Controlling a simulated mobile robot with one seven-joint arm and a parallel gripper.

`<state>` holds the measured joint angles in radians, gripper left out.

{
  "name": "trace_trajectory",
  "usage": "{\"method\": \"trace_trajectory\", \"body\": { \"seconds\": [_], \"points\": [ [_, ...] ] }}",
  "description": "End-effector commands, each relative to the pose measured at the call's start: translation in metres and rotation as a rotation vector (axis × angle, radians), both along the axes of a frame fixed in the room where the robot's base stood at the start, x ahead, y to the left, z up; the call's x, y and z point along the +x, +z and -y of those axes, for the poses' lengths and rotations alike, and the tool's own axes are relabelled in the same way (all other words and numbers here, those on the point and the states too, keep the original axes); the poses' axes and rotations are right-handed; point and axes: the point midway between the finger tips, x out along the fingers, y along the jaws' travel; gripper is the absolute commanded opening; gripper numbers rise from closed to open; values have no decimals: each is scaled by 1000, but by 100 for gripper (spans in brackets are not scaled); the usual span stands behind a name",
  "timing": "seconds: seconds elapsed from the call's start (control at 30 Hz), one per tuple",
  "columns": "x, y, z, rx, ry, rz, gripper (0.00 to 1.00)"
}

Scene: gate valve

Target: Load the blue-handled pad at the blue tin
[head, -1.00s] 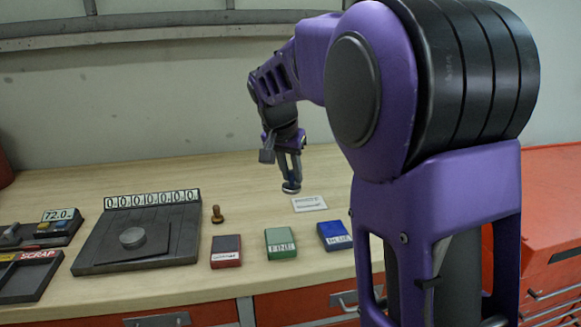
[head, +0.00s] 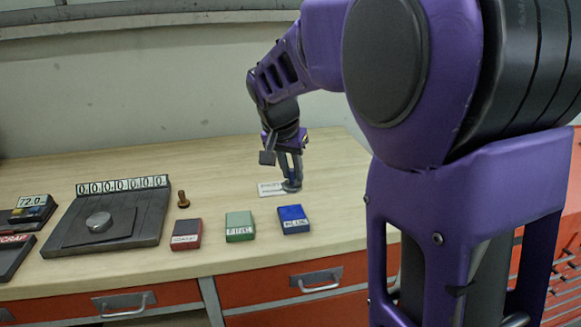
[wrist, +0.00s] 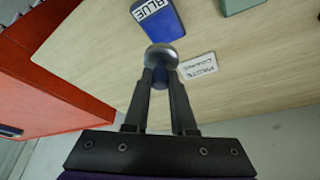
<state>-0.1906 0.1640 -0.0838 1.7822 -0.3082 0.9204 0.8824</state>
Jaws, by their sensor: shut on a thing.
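My gripper (head: 289,180) is shut on the blue-handled pad (wrist: 161,56), a grey round disc on a short blue handle between the fingertips. In the head view the disc (head: 291,186) hangs below the fingers, just behind the blue tin. The blue tin (head: 293,220), labelled BLUE, stands on the bench; in the wrist view it (wrist: 159,20) lies just beyond the disc. The pad and tin appear apart. Whether the disc touches the bench cannot be told.
A white label card (head: 271,189) lies beside the pad. Green (head: 240,227) and red (head: 186,234) tins stand left of the blue one. A wooden-handled pad (head: 183,200) stands behind them. A dark plate (head: 62,235) with a round piece (head: 99,222) and a counter (head: 122,186) is further left.

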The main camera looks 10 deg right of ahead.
Motion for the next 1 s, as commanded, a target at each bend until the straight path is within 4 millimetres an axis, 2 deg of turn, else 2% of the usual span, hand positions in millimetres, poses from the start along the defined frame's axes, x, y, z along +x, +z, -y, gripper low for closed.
{"method": "trace_trajectory", "body": {
  "seconds": [0.17, 0.6, 1.0],
  "points": [
    [0, -10, 0, 0, 0, 1, 0],
    [0, -54, 0, 0, 1, 0, 0],
    [0, -59, 0, 0, 0, 1, 0]
  ]
}}
